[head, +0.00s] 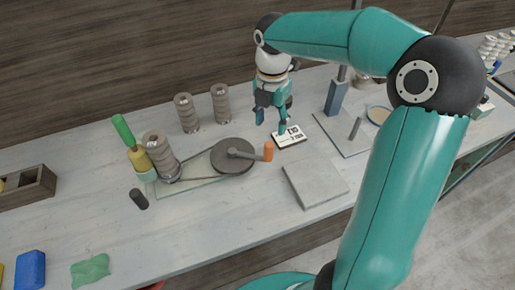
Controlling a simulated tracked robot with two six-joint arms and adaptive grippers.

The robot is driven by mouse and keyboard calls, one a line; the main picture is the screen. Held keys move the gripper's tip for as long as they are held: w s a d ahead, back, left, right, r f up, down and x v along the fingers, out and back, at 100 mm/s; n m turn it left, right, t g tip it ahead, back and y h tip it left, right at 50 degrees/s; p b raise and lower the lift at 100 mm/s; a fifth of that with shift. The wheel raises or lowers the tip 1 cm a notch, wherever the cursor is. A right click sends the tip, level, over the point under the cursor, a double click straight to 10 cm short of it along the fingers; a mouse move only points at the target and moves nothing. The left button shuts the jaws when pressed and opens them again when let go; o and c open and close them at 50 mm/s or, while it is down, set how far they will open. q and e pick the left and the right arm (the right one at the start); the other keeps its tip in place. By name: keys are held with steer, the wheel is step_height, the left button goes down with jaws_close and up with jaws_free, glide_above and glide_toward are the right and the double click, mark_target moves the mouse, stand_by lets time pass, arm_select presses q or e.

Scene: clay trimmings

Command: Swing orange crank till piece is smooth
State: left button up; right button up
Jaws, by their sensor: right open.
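The orange crank handle (268,151) stands up from the arm of a dark round wheel (232,156). A belt runs left from this wheel along a pale base plate (205,178). A ridged clay-coloured piece (160,155) stands upright at the plate's left end. I cannot tell from here how smooth its surface is. My right gripper (272,122) points down, open and empty, behind and slightly above the crank handle, apart from it. My left gripper is not in view.
A white card (290,137) lies below my right gripper. Two ridged pieces (187,112) (221,103) stand behind the wheel. A grey slab (314,183) lies right of the crank. A green-handled tool (124,132), a dark cylinder (139,198) and a green cloth (90,270) are left. The front middle is clear.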

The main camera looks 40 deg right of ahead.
mark_target(269, 151)
step_height(269, 151, down, 12)
steer(key=m, duration=0.6)
steer(key=shift+f+b, duration=0.25)
steer(key=shift+b, duration=0.15)
steer(key=shift+w, duration=0.1)
jaws_close()
stand_by(0.3)
